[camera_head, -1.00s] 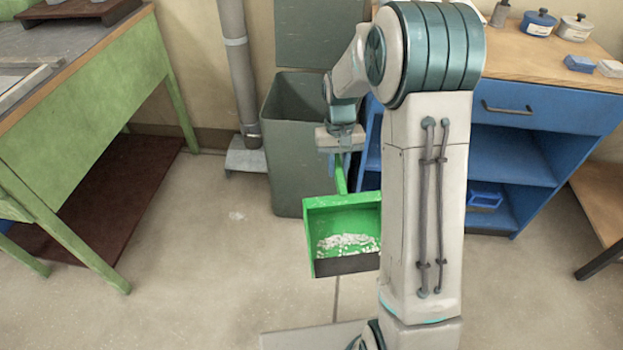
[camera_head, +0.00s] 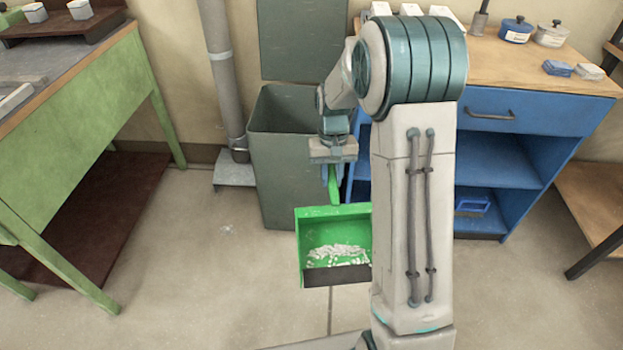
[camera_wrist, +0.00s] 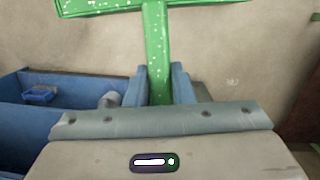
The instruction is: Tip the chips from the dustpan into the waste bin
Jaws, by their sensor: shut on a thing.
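My gripper (camera_head: 334,172) is shut on the handle of the green dustpan (camera_head: 310,233), which hangs below it above the floor. In the wrist view my gripper (camera_wrist: 160,85) has its blue fingers on both sides of the green handle (camera_wrist: 158,45). White chips (camera_head: 338,254) lie in the pan near its dark front lip. The grey-green waste bin (camera_head: 280,170) stands behind the dustpan against the wall, its lid up and its mouth open. My arm hides the right edges of the bin and pan.
A blue cabinet (camera_head: 540,110) with a wooden top stands at the right. A green workbench (camera_head: 90,120) is at the left. A grey pipe (camera_head: 217,70) rises beside the bin. The floor (camera_head: 190,290) at the front left is clear.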

